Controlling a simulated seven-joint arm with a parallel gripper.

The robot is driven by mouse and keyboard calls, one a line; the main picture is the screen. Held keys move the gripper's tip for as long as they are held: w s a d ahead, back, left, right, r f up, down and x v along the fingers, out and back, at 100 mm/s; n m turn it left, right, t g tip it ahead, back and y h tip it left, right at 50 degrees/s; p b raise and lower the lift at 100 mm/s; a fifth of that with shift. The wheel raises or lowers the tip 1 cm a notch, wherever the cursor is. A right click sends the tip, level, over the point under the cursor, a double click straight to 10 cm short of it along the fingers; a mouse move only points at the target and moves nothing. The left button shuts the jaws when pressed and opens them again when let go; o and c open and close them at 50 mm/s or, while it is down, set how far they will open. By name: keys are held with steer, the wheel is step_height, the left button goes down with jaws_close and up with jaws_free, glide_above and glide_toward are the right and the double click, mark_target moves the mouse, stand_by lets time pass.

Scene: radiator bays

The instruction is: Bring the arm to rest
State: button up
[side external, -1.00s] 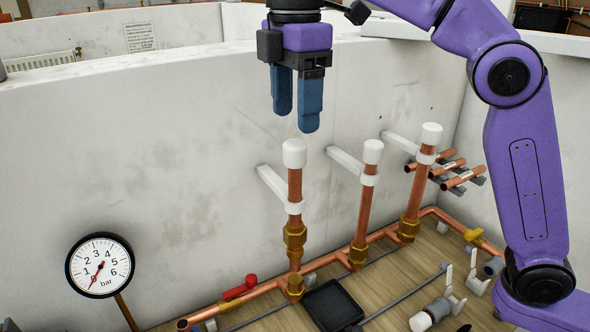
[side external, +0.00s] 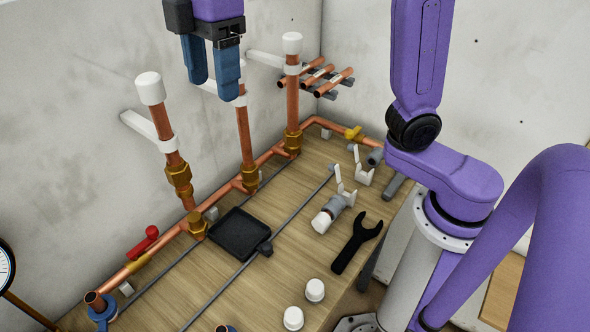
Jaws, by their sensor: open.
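My gripper (side external: 212,88) hangs at the top left of the side external view, its two blue fingers pointing down. The fingers are apart, with nothing seen between them. In the picture it overlaps the top of the middle copper pipe (side external: 245,135) and hides that pipe's upper end. The left upright pipe (side external: 168,158) ends in a white cap (side external: 150,88). The right upright pipe (side external: 292,108) also ends in a white cap (side external: 292,43). I see no contact between gripper and pipes, but the depth gap is unclear.
A black tray (side external: 239,234), a dark wrench (side external: 357,243), a grey-and-white cylindrical item (side external: 330,212) and loose white caps (side external: 314,290) lie on the wooden board (side external: 285,262). A red valve handle (side external: 145,243) is at left. Short copper pipes (side external: 318,76) project near the back corner.

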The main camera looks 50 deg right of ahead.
steer(key=s+d+f+m, duration=0.4)
steer(key=s+d+f, duration=1.3)
steer(key=s, duration=0.1)
steer(key=shift+s+d+f, duration=0.15)
steer(key=shift+d+f, duration=0.25)
